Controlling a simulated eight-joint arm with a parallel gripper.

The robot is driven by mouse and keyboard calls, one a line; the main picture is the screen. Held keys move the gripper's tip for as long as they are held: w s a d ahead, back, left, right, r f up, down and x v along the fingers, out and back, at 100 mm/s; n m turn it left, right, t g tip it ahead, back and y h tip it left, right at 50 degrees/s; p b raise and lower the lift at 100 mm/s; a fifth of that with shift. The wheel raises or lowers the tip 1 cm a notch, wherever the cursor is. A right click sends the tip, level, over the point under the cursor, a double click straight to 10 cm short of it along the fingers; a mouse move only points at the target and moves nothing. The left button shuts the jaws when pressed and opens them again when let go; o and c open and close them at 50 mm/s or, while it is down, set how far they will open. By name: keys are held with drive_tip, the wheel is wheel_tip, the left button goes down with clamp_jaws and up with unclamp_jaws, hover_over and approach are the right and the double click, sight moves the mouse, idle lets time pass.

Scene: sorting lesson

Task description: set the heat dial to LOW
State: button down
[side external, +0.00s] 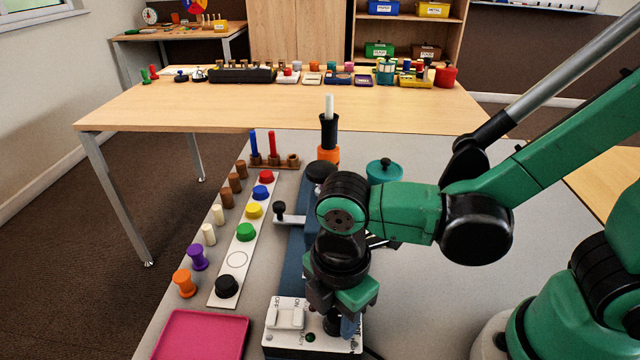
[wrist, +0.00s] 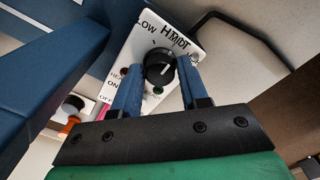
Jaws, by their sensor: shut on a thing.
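The black heat dial (wrist: 158,66) sits on a white control panel (wrist: 133,52) with LOW printed at its upper left and overlapping lettering, hard to read, above the dial. A short white mark on the dial points to the right in the wrist view, away from LOW. My gripper (wrist: 160,78) has its two blue fingers on either side of the dial and is shut on it. In the side view my gripper (side external: 335,318) reaches down over the panel (side external: 283,340) and hides most of the dial and its lettering.
On the panel are a white OFF switch (side external: 285,313) and a green light (side external: 310,337). A pink tray (side external: 200,338) and a white strip of coloured knobs (side external: 222,287) lie to the left. A teal lidded pot (side external: 384,171) stands behind my arm.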

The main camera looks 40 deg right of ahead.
sight(337, 316)
drive_tip(key=n, duration=0.4)
drive_tip(key=shift+n, duration=0.4)
drive_tip(key=n, duration=0.4)
drive_tip(key=shift+n, duration=0.4)
drive_tip(key=shift+c, duration=2.3)
unclamp_jaws()
drive_tip(key=shift+r, duration=0.15)
drive_tip(key=shift+r, duration=2.7)
